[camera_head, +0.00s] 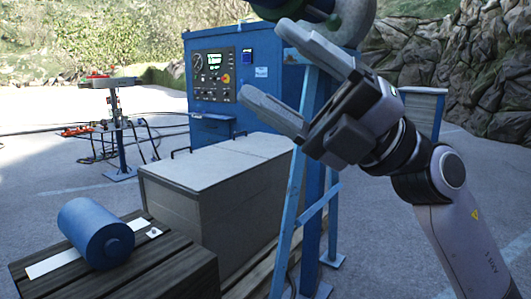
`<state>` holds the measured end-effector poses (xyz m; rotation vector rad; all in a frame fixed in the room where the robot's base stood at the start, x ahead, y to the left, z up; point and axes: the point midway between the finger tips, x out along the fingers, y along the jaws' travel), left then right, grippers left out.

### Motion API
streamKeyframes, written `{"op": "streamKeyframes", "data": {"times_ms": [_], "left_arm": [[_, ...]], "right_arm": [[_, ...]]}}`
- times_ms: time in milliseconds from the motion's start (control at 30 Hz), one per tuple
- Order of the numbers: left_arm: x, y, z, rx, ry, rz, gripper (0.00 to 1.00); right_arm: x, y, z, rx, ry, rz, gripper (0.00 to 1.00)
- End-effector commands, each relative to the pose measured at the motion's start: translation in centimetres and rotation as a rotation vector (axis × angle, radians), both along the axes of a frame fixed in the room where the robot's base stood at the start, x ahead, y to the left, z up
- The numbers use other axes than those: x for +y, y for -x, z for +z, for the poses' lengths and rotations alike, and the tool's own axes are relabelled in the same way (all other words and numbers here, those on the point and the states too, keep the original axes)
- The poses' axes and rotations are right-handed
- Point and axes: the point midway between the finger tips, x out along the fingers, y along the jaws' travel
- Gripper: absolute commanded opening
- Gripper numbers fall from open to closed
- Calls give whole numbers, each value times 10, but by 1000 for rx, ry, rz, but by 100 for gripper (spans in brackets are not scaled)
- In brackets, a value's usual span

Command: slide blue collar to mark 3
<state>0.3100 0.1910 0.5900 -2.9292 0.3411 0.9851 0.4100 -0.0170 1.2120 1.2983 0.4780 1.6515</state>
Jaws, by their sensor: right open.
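My right gripper (261,58) reaches in from the right. Its two fingers are spread wide, with nothing between them, and in the picture they overlap the blue control cabinet and blue stand behind. A blue cylinder (90,232) with a small hub lies on a white strip (52,262) on a dark slatted wooden top at lower left, well apart from my gripper. I cannot tell which blue part is the collar, and no numbered marks are legible. My left gripper is out of view.
A blue control cabinet (218,85) stands behind a grey lidded box (225,180). A blue angled stand (312,180) rises beside the box, close to my right gripper. Cables and a metal frame (115,125) with red parts lie at left. Rock walls border the paved ground.

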Motion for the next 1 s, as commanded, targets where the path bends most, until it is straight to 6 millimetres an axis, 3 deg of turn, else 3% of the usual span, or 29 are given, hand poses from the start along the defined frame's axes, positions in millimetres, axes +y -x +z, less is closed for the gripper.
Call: {"op": "streamKeyframes", "data": {"times_ms": [167,367,600,767,867,1000], "left_arm": [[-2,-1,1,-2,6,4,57],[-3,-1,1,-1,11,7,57],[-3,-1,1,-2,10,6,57],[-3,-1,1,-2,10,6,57],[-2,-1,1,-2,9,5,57],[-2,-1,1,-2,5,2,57]], "right_arm": [[-29,-37,-52,278,-202,2,71],[-65,-76,-128,602,-406,-58,71],[-107,-99,-252,1018,-606,-197,71],[-131,-90,-348,1307,-703,-321,71],[-144,-71,-410,1492,-748,-405,71],[-158,-29,-492,1747,-789,-524,71]]}}
